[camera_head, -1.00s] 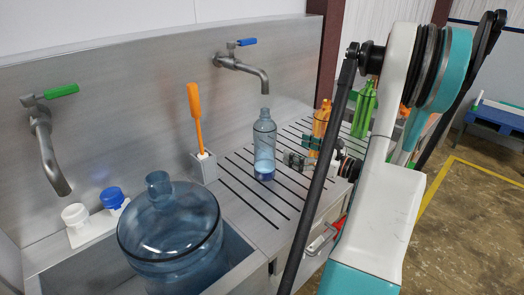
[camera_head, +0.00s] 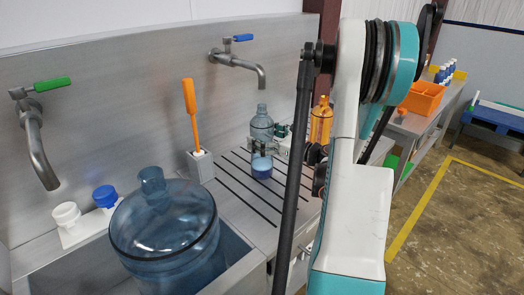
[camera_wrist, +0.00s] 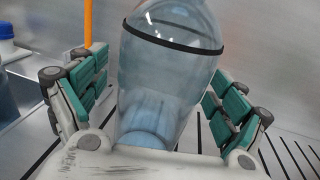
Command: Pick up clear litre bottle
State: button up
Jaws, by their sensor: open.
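The clear litre bottle (camera_head: 262,128) is bluish and see-through and stands upright on the slotted drainboard. In the wrist view the bottle (camera_wrist: 165,70) fills the middle, with a dark band round its upper part. My gripper (camera_head: 262,146) is at the bottle's lower half in the head view. In the wrist view my gripper (camera_wrist: 160,108) is open, with one green-padded finger on each side of the bottle. A gap shows on the left; on the right the finger is close to the bottle, and I cannot tell whether it touches.
A large blue jug (camera_head: 165,230) stands in the sink at the front left. An orange brush (camera_head: 191,110) stands in a grey holder (camera_head: 200,166) left of the bottle. An orange bottle (camera_head: 320,122) is behind to the right. Taps (camera_head: 238,58) project from the back wall.

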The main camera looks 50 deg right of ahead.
aim_at(262, 126)
jog(key=c, duration=1.5)
jog(key=shift+o, duration=0.2)
jog(key=shift+r, duration=0.15)
jog(key=shift+r, duration=0.2)
notch_tip(262, 126, up, 3)
jog(key=shift+r+p, duration=0.1)
jog(key=shift+p, duration=0.9)
jog(key=s+d+p, duration=0.1)
jog(key=s+p, duration=0.1)
jog(key=s, duration=1.6)
jog(key=shift+d+p, duration=0.3)
jog(key=shift+w, duration=0.15)
